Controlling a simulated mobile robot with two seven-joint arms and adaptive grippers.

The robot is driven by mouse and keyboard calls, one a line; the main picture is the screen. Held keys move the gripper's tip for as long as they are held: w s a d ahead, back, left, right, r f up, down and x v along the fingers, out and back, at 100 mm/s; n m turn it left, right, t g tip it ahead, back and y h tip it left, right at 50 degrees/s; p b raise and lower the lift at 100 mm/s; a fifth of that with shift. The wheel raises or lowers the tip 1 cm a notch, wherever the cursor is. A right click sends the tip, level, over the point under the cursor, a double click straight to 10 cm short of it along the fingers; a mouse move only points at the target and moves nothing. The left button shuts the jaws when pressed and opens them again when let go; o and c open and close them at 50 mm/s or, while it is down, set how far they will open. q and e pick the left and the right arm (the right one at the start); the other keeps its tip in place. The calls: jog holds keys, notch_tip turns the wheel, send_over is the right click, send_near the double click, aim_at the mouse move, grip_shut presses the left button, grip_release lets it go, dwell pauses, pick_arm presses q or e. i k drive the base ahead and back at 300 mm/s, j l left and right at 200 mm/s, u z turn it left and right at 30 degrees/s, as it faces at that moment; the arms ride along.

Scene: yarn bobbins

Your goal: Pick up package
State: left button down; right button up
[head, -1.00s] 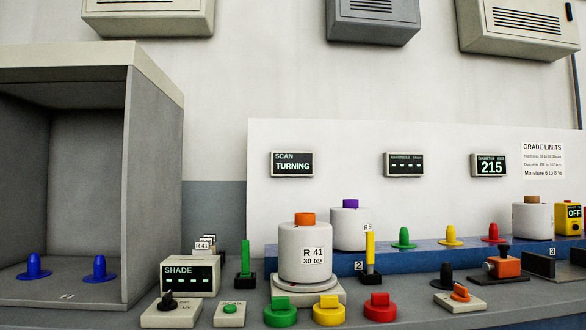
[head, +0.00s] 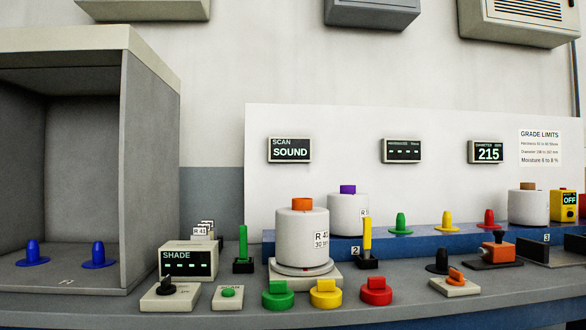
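A white yarn package (head: 296,241) with an orange top (head: 302,204) stands upright on a pale turntable base (head: 330,278) in the middle of the head view. Its label, with "R 4" and "30" readable, faces right and is partly turned out of sight. A second white package (head: 345,213) with a purple top stands behind it on the blue ledge. A third white package (head: 528,207) with a brown top stands far right. The scan display (head: 289,150) reads "SOUND" and the diameter display (head: 488,152) reads 215. Neither gripper is in view.
Green (head: 277,294), yellow (head: 325,294) and red (head: 376,292) buttons line the front of the turntable. A grey open booth (head: 150,160) with blue pegs stands left. The shade box (head: 189,260) and upright green stick (head: 243,245) stand left of the package.

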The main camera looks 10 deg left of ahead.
aim_at(302, 229)
jog(key=i+j+z, duration=0.1)
jog(key=j, duration=0.35)
jog(key=i+j+z, duration=0.1)
jog(key=i+j, duration=0.15)
jog(key=j, duration=0.25)
jog(key=i+j+z, duration=0.15)
jog(key=j, duration=0.3)
jog(key=i+j+z, duration=0.1)
jog(key=j, duration=0.4)
jog(key=i+j+z, duration=0.1)
jog(key=j, duration=0.4)
